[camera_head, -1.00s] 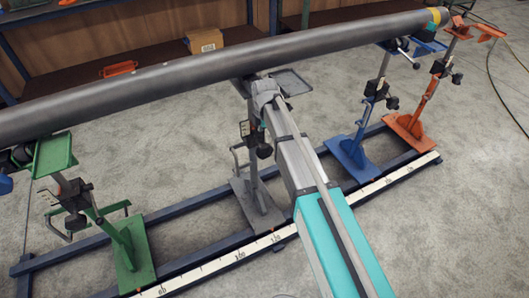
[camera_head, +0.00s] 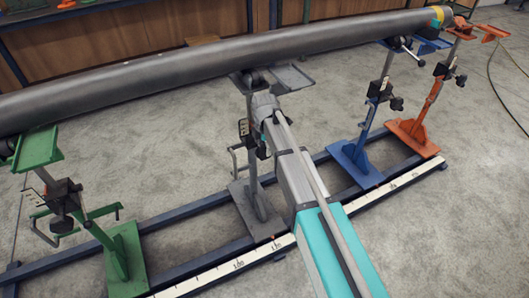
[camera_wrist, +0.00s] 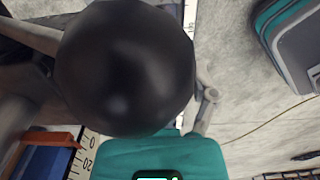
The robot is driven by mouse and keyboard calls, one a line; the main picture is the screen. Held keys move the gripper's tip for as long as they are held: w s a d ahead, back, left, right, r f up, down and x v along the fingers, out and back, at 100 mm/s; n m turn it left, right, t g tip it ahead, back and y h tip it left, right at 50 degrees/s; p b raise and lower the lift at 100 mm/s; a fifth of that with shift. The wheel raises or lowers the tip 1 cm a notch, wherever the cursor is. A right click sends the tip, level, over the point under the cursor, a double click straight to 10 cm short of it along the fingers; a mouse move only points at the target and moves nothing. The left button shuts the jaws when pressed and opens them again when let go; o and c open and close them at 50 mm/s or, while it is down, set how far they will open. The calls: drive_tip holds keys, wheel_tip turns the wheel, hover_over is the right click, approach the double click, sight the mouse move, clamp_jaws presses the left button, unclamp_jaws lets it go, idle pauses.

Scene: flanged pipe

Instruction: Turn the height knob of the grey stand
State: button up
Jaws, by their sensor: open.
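The grey stand (camera_head: 241,192) stands mid-rail under the long dark pipe (camera_head: 210,62) in the head view. My arm crosses in front of its right side. A dark knob (camera_head: 262,152) on its post shows just left of my arm, partly covered. My gripper (camera_head: 263,106) is at the arm's far end beside the stand's upper part; its fingers are hard to make out there. In the wrist view a large black round knob (camera_wrist: 125,68) fills the upper left, very close. A grey finger (camera_wrist: 207,100) shows to its right. My gripper is open; contact cannot be told.
The green stand (camera_head: 126,258) is at left; the blue stand (camera_head: 358,160) and orange stand (camera_head: 416,135) are at right. A blue floor rail with a white scale (camera_head: 215,273) runs along their feet. Grey floor is clear at lower right.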

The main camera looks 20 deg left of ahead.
drive_tip(key=shift+f, duration=0.35)
clamp_jaws()
idle(0.4)
